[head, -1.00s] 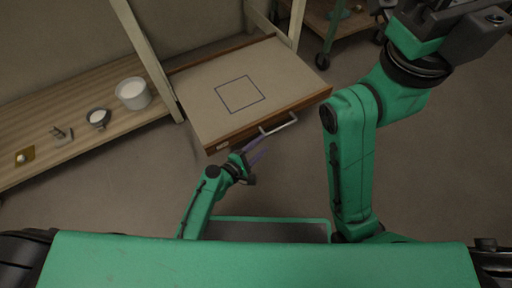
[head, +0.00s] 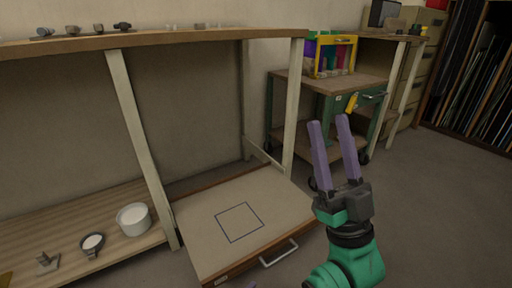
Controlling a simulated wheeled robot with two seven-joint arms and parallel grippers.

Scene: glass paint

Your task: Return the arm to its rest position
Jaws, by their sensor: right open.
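My right gripper (head: 333,143) is raised at the right of the head view, its two purple fingers pointing up and apart, with nothing between them. Its green and dark wrist is right of the wooden drawer (head: 190,222), which has a blue square (head: 239,222) outlined on its pale top. The fingers appear in front of the green cart, with clear space around them. Of my left gripper, at most a small purple tip shows at the bottom edge, too little to tell its state.
A white tub (head: 134,220) and a small bowl (head: 92,243) stand on the low shelf at left. The drawer's handle (head: 279,253) sticks out in front. A green cart (head: 335,103) with a colourful glass frame (head: 329,54) stands behind. Floor at right is clear.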

